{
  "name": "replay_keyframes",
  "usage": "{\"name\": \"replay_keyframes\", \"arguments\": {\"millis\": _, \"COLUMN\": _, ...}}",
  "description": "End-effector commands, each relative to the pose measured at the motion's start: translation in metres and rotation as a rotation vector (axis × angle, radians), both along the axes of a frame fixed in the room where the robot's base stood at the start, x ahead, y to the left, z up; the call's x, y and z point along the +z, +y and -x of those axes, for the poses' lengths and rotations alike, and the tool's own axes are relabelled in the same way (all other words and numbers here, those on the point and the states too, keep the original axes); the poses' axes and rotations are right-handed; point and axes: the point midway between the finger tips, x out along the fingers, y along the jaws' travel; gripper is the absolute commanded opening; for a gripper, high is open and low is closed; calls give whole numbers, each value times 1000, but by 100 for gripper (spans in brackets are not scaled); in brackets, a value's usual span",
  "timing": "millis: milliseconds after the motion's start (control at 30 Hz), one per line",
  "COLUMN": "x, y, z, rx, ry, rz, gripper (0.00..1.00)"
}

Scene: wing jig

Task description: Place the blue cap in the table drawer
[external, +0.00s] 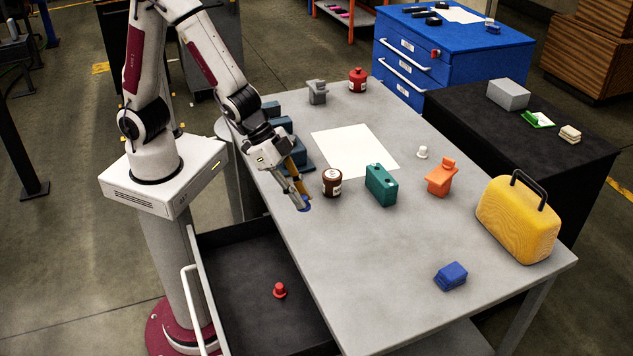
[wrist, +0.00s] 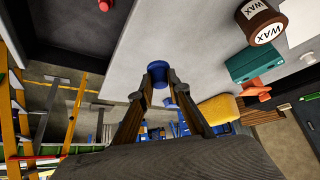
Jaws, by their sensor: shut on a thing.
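My gripper (external: 300,199) is shut on the blue cap (wrist: 158,72), which sits between the fingertips in the wrist view. The cap also shows at the fingertips in the external view (external: 304,204), low near the left edge of the grey table. I cannot tell whether it touches the table top. The table drawer (external: 245,270) is pulled open at the table's left side. Its black floor is mostly bare, with a red cap-like piece (external: 280,290) lying inside. My gripper is above and to the right of the drawer's far part.
A brown wax jar (external: 332,182) stands just right of my gripper. A green block (external: 381,184), an orange part (external: 440,176), a yellow case (external: 518,218) and a blue block (external: 451,276) are farther right on the table (external: 380,260). A white sheet (external: 355,150) lies behind.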

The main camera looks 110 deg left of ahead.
Motion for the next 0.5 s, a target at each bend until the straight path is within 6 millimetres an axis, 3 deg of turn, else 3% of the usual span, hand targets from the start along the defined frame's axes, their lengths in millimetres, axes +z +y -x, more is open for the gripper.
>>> {"name": "replay_keyframes", "arguments": {"millis": 167, "x": -7, "y": -12, "z": -7, "rx": -39, "ry": 1, "rz": -1, "gripper": 6}}
{"name": "replay_keyframes", "arguments": {"millis": 500, "x": -42, "y": -65, "z": -31, "rx": -203, "ry": 3, "rz": 0, "gripper": 6}}
